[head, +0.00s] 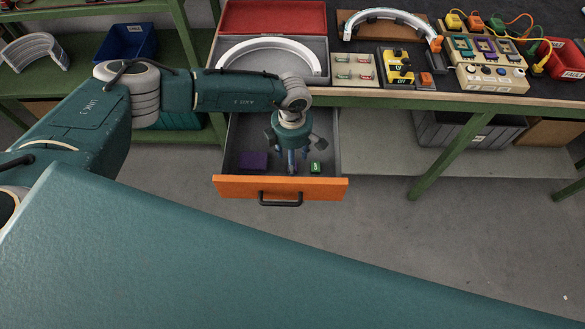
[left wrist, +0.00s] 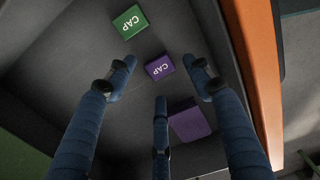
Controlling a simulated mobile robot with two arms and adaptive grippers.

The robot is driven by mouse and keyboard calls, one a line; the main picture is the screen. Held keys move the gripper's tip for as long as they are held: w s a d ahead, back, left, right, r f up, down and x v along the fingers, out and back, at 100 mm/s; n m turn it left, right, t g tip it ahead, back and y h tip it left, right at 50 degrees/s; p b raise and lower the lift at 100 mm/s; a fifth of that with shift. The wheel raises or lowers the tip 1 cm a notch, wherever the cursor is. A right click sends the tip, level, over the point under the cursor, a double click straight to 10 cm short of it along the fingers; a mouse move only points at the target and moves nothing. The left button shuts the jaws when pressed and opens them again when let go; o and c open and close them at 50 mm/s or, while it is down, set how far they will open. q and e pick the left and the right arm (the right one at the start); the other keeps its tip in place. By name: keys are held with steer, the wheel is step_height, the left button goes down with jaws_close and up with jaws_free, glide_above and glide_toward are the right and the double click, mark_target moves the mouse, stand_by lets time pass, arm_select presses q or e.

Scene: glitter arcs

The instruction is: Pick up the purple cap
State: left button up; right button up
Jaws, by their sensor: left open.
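My left gripper (left wrist: 160,82) has three blue fingers spread open, with nothing held. In the head view the left gripper (head: 291,164) points down into the drawer, and I cannot make out the purple cap there; the gripper seems to cover it. My right gripper is in neither view.
A green cap (left wrist: 129,22) and a larger purple block (left wrist: 189,122) lie in the drawer on either side. The drawer's orange front (head: 235,187) with a black handle (head: 281,201) is near. The bench above holds a red-lidded case (head: 272,18) and switch panels.

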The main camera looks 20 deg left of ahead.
arm_select(q)
step_height(320, 180, down, 3)
steer(key=shift+r+b, duration=0.1)
steer(key=shift+b, duration=0.5)
steer(key=shift+c, duration=0.6)
steer(key=c, duration=0.8)
